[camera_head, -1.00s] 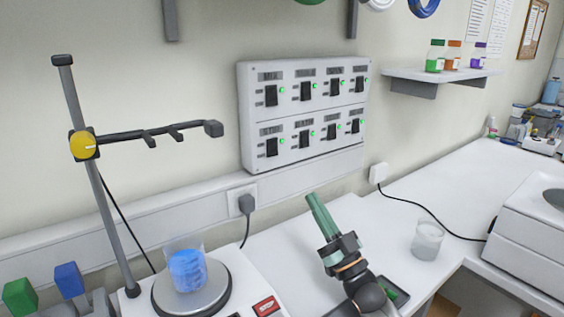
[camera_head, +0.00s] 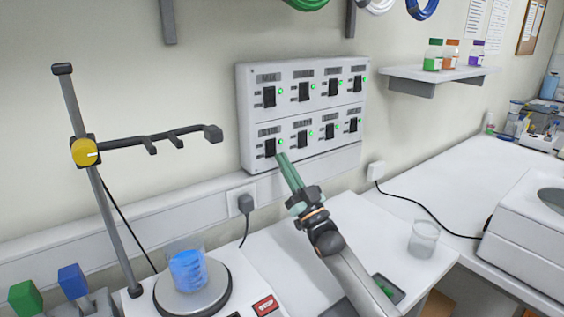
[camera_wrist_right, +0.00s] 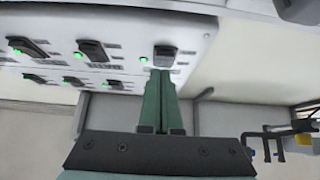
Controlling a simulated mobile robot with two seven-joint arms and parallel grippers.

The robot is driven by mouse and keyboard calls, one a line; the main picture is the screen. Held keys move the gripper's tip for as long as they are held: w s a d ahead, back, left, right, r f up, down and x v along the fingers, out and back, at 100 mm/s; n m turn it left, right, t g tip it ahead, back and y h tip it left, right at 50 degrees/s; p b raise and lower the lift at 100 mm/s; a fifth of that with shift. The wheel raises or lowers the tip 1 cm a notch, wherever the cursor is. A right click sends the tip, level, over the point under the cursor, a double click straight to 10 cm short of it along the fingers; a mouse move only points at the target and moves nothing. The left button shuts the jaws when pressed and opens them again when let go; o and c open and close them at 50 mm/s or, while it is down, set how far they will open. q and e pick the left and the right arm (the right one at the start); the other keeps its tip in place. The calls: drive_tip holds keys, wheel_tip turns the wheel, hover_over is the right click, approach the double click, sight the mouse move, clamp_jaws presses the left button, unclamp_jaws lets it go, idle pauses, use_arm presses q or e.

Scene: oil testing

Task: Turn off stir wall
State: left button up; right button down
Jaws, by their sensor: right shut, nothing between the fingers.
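A white wall panel (camera_head: 302,70) carries two rows of black rocker switches, each with a lit green light and a label too small to read. My right gripper (camera_head: 283,156), with green fingers, is shut and empty. Its tips are at the lower-left switch (camera_head: 270,148), at its lower right in the head view. In the right wrist view the shut fingers (camera_wrist_right: 160,73) point at a dark switch (camera_wrist_right: 165,53), with a green light beside it. I cannot tell whether they touch. My left gripper is out of view.
A stirrer plate (camera_head: 222,292) holds a beaker of blue liquid (camera_head: 188,270) at lower left, beside a stand (camera_head: 100,195) with a clamp arm. A wall plug (camera_head: 245,203) sits below the panel. An empty beaker (camera_head: 424,240) stands right of my arm.

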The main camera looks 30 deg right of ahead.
drive_tip(key=shift+w+a, duration=0.15)
drive_tip(key=shift+w, duration=0.4)
drive_tip(key=shift+f, duration=0.1)
drive_tip(key=shift+w+f+b, duration=0.1)
drive_tip(key=shift+w+b, duration=0.2)
drive_tip(key=shift+b, duration=0.25)
drive_tip(key=b+v, duration=0.1)
drive_tip(key=v, duration=0.6)
drive_tip(key=shift+s, duration=0.25)
drive_tip(key=shift+f, duration=0.15)
